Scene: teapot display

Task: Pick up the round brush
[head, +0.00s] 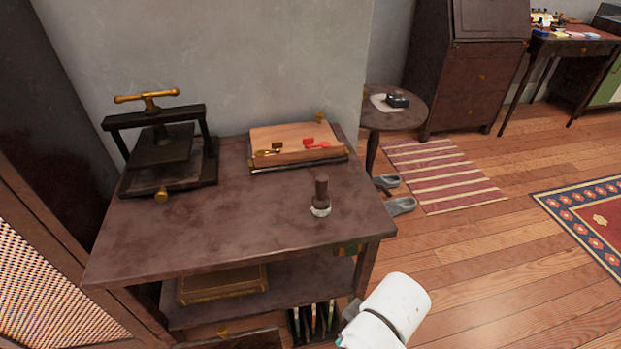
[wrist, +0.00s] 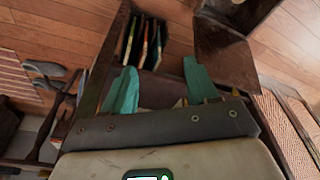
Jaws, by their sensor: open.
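The round brush (head: 320,197) stands upright on the dark wooden table (head: 240,225), near its right front corner. It has a short dark brown handle and pale bristles at the bottom. I cannot make it out in the wrist view. My gripper (wrist: 160,70) shows two teal fingers spread apart with nothing held between them. In the head view, my white arm is at the bottom, in front of the table's right front corner and below its top. The fingers there are mostly out of frame.
A black press (head: 163,150) with a brass handle stands at the table's back left. A wooden board (head: 290,138) with red and brass tools lies at the back. A lower shelf holds a brown book (head: 222,284); a rack of slim books (head: 313,322) stands below.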

